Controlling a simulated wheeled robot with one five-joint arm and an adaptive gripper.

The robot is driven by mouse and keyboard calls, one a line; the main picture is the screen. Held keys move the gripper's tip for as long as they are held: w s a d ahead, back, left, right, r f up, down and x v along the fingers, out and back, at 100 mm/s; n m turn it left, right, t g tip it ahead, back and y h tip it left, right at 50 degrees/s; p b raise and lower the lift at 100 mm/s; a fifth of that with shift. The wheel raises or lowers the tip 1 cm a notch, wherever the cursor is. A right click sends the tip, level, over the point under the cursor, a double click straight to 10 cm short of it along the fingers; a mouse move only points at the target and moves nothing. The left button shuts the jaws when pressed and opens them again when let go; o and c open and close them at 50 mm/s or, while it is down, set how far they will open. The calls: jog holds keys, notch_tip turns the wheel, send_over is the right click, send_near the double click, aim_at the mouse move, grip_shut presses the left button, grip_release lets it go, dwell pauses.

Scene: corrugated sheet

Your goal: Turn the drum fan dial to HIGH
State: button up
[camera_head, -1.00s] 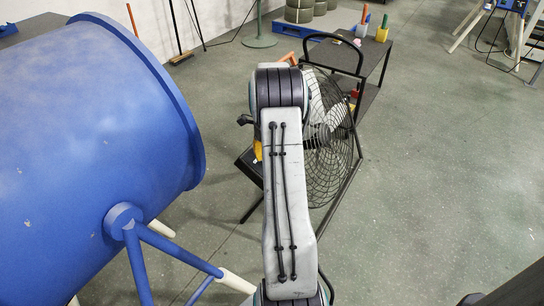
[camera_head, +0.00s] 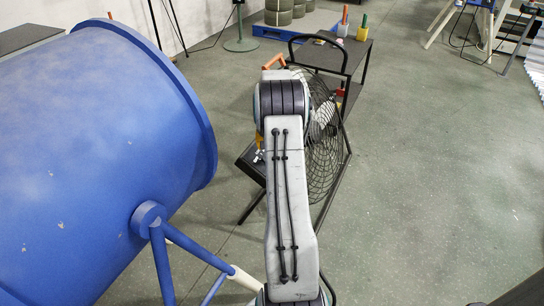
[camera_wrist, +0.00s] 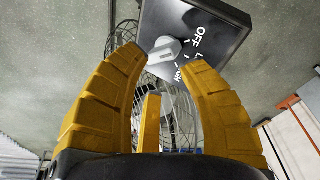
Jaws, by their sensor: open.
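The drum fan (camera_head: 325,150) stands behind my arm in the head view, its round wire grille partly hidden. In the wrist view its black control box (camera_wrist: 225,32) shows at the top, with a light grey dial knob (camera_wrist: 165,49) and white lettering. OFF is readable; the other marks are partly covered by a finger. My gripper (camera_wrist: 160,58) is open, its yellow fingers either side of the knob in the picture. I cannot tell whether they touch it. Which mark the knob points to is unclear. In the head view my arm hides most of the gripper.
A large blue drum (camera_head: 90,160) on blue legs fills the left, close to my arm. A dark cart (camera_head: 335,55) with small colored items stands beyond the fan. A blue pallet (camera_head: 268,32) with dark rolls lies at the back. Open floor is on the right.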

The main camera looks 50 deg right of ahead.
jog(key=n, duration=1.8)
jog(key=shift+w+d+f, duration=0.35)
jog(key=shift+t, duration=0.3)
jog(key=shift+b+x, duration=0.35)
jog(key=shift+x, duration=2.7)
jog(key=shift+s+d, duration=0.1)
jog(key=shift+d, duration=0.1)
grip_shut()
